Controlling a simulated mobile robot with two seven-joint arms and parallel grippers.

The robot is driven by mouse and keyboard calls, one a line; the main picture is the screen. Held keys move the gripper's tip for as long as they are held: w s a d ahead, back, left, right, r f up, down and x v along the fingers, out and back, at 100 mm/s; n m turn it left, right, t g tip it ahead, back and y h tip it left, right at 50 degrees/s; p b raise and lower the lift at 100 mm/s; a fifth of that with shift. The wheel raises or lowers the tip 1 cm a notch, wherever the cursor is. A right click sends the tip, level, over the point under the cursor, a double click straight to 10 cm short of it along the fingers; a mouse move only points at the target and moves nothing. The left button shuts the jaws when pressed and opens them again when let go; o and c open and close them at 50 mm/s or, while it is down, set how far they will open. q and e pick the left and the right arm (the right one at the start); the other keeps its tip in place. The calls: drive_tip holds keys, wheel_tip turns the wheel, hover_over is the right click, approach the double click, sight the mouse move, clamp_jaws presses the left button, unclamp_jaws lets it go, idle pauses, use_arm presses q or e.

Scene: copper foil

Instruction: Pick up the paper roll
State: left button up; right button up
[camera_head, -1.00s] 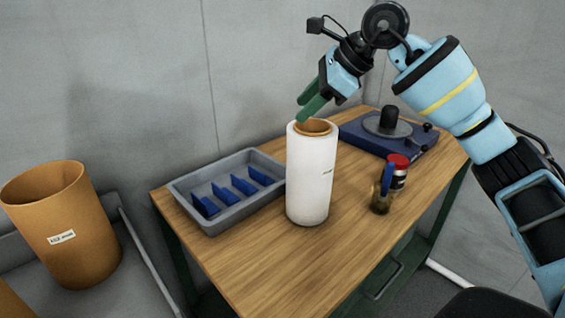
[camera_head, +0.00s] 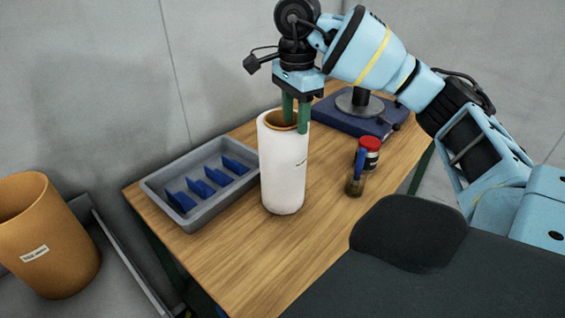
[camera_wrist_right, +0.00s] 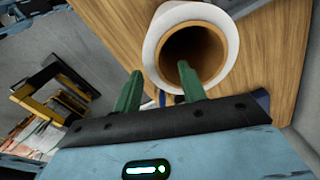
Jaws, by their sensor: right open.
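The white paper roll (camera_head: 282,175) stands upright on the wooden table, its brown hollow core facing up. It also shows from above in the right wrist view (camera_wrist_right: 152,45). My right gripper (camera_head: 296,127) points down at the roll's top right rim, open. In the right wrist view my right gripper (camera_wrist_right: 159,70) has one green finger over the core opening and the other outside the roll, so they straddle its wall. I cannot tell how deep the inner finger reaches. My left gripper is not in view.
A grey tray (camera_head: 157,186) with blue dividers lies left of the roll. A blue device (camera_head: 338,115) is behind. A brown bin (camera_head: 50,235) stands at far left. The table front is clear.

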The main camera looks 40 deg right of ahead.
sight(294, 146)
drive_tip(key=shift+s+f, duration=0.1)
drive_tip(key=shift+f, duration=1.1)
drive_tip(key=shift+s+a+f, duration=0.1)
drive_tip(key=shift+a+f, duration=0.1)
drive_tip(key=shift+f, duration=1.05)
drive_tip(key=shift+s+a+f, duration=0.1)
drive_tip(key=shift+a+f, duration=0.05)
drive_tip(key=shift+f, duration=1.1)
drive_tip(key=shift+c, duration=0.4)
clamp_jaws()
drive_tip(key=shift+r, duration=0.15)
